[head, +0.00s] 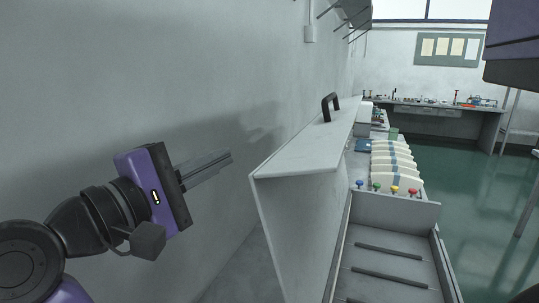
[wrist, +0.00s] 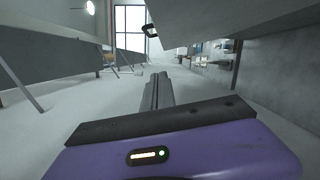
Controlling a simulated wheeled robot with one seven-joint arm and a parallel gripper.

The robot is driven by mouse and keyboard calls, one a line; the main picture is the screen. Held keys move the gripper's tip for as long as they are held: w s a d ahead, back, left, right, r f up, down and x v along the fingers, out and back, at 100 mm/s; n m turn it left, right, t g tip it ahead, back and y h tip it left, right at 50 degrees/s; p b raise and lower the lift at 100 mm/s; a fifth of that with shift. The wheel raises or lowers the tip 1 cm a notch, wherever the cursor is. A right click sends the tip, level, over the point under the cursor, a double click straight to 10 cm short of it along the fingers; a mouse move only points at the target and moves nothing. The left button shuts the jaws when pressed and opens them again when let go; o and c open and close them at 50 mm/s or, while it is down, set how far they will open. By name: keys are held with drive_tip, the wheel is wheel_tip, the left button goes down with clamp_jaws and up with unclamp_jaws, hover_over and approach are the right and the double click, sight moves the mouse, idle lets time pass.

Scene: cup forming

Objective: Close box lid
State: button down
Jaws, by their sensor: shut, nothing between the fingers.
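The box lid (head: 300,155) is a pale grey panel with a black handle (head: 330,107). It stands raised along the left side of the grey open box (head: 394,210), whose inside shows dark slats. My gripper (head: 230,155) is purple and black with grey fingers. It is shut and empty, to the left of the lid, between the lid and the wall. A small gap shows between the fingertips and the lid. In the wrist view, my shut fingers (wrist: 158,76) point forward, with the lid's underside or side (wrist: 215,20) overhead to the right and its handle (wrist: 150,30) beyond.
A plain grey wall (head: 180,70) runs close along the left. Past the box stand a row of white curved parts (head: 393,165) and several coloured knobs (head: 376,187). A workbench (head: 435,108) stands at the back. Green floor (head: 480,190) is clear at the right.

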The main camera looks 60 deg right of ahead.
drive_tip(key=s+d+p, duration=0.4)
drive_tip(key=s+d, duration=0.1)
drive_tip(key=d, duration=0.5)
drive_tip(key=shift+s+r, duration=0.15)
drive_tip(key=shift+r, duration=0.2)
drive_tip(key=shift+d, duration=0.1)
